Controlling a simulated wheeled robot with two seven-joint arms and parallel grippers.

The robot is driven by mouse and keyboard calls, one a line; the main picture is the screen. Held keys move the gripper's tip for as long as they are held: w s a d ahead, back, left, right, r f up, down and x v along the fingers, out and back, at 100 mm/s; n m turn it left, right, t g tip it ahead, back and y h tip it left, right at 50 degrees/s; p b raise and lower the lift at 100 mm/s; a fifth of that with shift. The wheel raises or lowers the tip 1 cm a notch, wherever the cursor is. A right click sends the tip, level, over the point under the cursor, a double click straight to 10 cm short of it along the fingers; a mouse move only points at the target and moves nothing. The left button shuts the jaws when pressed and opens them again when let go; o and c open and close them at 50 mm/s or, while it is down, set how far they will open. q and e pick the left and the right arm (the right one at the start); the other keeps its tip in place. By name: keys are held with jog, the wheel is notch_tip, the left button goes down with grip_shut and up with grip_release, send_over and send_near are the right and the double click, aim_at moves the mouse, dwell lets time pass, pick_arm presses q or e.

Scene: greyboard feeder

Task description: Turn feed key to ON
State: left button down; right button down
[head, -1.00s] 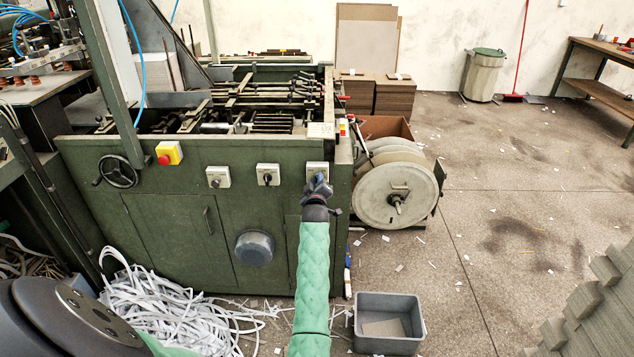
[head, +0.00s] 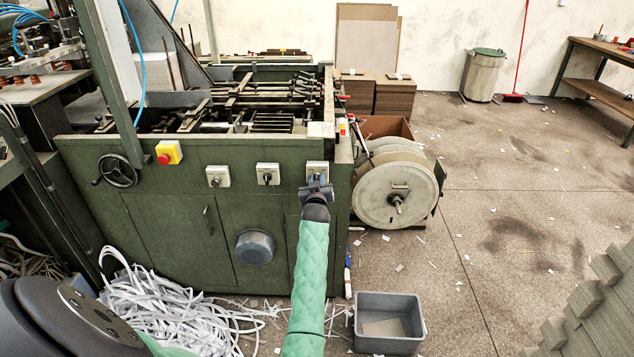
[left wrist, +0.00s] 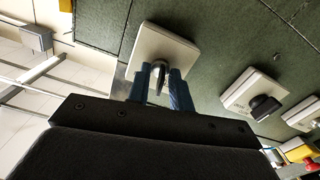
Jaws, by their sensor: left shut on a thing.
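The feed key shows in the left wrist view as a small dark key (left wrist: 159,76) on a pale square switch plate (left wrist: 165,45). That plate (head: 316,167) is the rightmost of three on the green machine's front in the head view. My left gripper (head: 317,180) is at this plate, with its blue fingers (left wrist: 160,84) on either side of the key and shut on it. The gripper hides the key in the head view, and I cannot read any ON mark. My right gripper is not in view.
Two other switches, a middle one (head: 268,174) and a left one (head: 217,176), sit left of the key's plate. A red stop button on a yellow box (head: 169,153) and a handwheel (head: 118,170) are further left. A grey bin (head: 388,321) stands on the floor.

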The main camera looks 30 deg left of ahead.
pick_arm(q)
jog(key=shift+m, duration=0.9)
jog(key=m, duration=0.3)
jog(key=shift+m, duration=0.4)
jog(key=m, duration=0.2)
jog(key=shift+m+b, duration=0.3)
jog(key=shift+m, duration=1.4)
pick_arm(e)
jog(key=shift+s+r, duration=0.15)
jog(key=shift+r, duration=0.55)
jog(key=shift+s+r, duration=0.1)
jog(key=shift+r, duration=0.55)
pick_arm(q)
jog(key=c, duration=1.6)
grip_release()
jog(key=shift+w, duration=0.1)
jog(key=shift+f, duration=0.1)
